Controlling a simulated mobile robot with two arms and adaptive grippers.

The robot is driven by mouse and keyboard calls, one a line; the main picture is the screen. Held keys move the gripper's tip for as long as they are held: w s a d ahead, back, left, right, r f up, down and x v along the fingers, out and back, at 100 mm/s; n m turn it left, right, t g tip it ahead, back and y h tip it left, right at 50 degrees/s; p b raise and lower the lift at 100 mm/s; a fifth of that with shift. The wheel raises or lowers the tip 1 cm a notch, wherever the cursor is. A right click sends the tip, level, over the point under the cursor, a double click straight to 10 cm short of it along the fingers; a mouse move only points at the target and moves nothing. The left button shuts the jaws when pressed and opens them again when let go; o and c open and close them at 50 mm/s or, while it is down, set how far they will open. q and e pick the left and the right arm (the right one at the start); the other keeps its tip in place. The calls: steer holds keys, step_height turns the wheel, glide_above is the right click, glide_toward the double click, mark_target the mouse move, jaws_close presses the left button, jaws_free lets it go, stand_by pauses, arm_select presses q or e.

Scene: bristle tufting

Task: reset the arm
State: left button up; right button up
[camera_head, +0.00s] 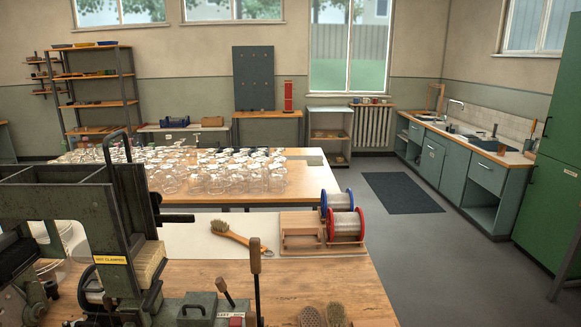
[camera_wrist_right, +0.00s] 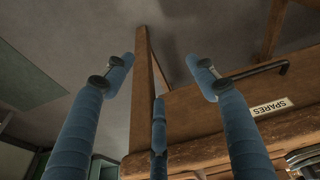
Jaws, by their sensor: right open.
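My right gripper (camera_wrist_right: 161,78) shows in the right wrist view. Its blue padded fingers are spread apart and hold nothing. A third blue finger stands lower in the middle. Behind the fingers is a wooden bench front (camera_wrist_right: 215,115) with a dark bar handle (camera_wrist_right: 258,72) and a label reading SPARES (camera_wrist_right: 271,108). I cannot tell whether any finger touches the wood. Neither gripper shows in the head view, and my left gripper is in no frame.
A dark tufting machine (camera_head: 125,225) stands at the left of the near bench (camera_head: 320,290). A wooden brush (camera_head: 238,238) and wire spools (camera_head: 340,215) lie behind. Many glass jars (camera_head: 215,175) cover the table beyond. Open floor (camera_head: 430,235) lies right of the benches.

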step_height(320, 180, down, 13)
steer(key=s, duration=0.3)
steer(key=s+d+f+g, duration=0.2)
steer(key=s+d+f, duration=0.1)
steer(key=s+f, duration=1.4)
steer(key=shift+s+d+f, duration=0.2)
steer(key=shift+s+f, duration=0.2)
steer(key=shift+f, duration=0.5)
